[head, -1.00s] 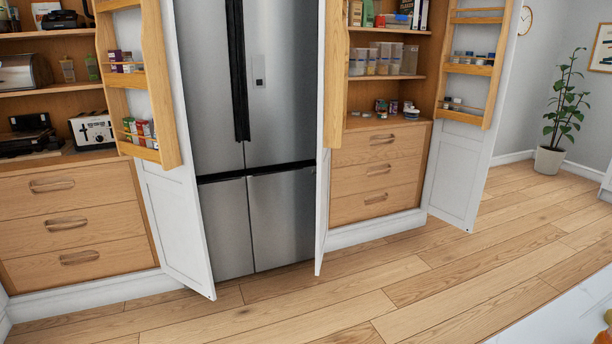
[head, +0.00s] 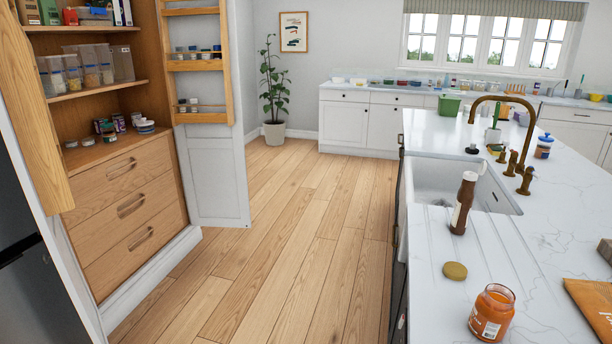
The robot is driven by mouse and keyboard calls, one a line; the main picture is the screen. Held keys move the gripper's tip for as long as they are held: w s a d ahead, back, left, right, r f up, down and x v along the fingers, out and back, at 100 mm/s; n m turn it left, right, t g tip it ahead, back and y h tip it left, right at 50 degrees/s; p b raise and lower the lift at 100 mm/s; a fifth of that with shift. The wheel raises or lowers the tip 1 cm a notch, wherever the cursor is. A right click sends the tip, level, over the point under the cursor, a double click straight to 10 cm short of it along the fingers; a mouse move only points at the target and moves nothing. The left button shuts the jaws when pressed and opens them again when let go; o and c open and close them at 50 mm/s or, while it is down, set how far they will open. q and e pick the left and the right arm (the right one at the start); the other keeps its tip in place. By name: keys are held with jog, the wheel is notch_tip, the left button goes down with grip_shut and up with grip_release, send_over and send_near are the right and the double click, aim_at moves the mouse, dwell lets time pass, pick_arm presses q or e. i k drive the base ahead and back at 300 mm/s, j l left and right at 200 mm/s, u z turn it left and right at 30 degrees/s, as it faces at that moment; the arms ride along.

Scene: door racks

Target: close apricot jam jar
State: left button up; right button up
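An open glass jar of orange jam (head: 492,313) with a white label stands upright on the white marble worktop at the lower right of the head view. A round, flat olive-gold lid (head: 455,271) lies on the drainer part of the worktop, behind and to the left of the jar, apart from it. Neither of my grippers is in the head view.
A dark brown bottle (head: 464,203) stands beside the sink (head: 460,184) and brass tap (head: 501,120). An orange-brown packet (head: 592,306) lies right of the jar. Open pantry doors (head: 205,110) stand left. The wooden floor (head: 285,230) between pantry and island is clear.

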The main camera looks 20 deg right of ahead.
aim_at(493, 311)
jog(key=i+j+z, duration=0.3)
jog(key=z, duration=0.2)
jog(key=i+j+z, duration=0.3)
jog(key=z, duration=0.15)
jog(key=i+j+z, duration=0.15)
jog(key=j+z, duration=0.35)
